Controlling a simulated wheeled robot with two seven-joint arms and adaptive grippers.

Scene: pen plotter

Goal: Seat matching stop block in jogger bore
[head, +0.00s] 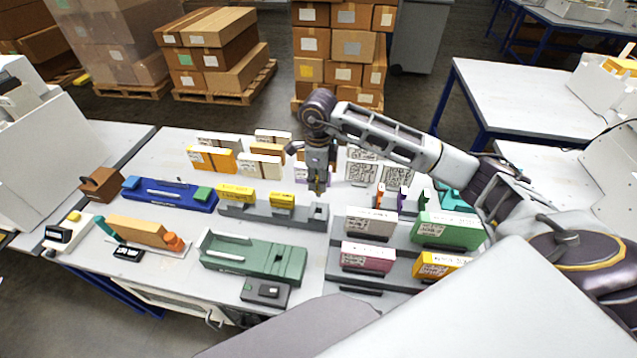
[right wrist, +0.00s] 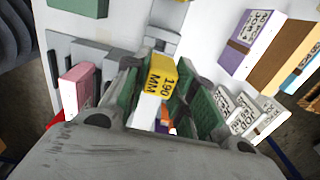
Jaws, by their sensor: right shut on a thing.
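My right gripper (head: 317,186) is shut on a yellow block, above or beside the right end of a long grey rack (head: 262,215). In the right wrist view the yellow block (right wrist: 160,76), marked "190 MM", sits between the green finger pads. Two other yellow blocks, left (head: 235,192) and right (head: 282,200), stand in the grey rack. A green tray-like fixture (head: 240,252) with a raised right end lies in front of the rack; it may be the jogger. My left gripper is not in view.
A blue fixture (head: 168,194) lies left of the rack. An orange-ended fixture (head: 140,234) and a small black box (head: 266,291) are nearer the front. Pink (head: 368,257), green (head: 449,230) and other boxes stand at the right. Card packs (head: 210,158) line the back.

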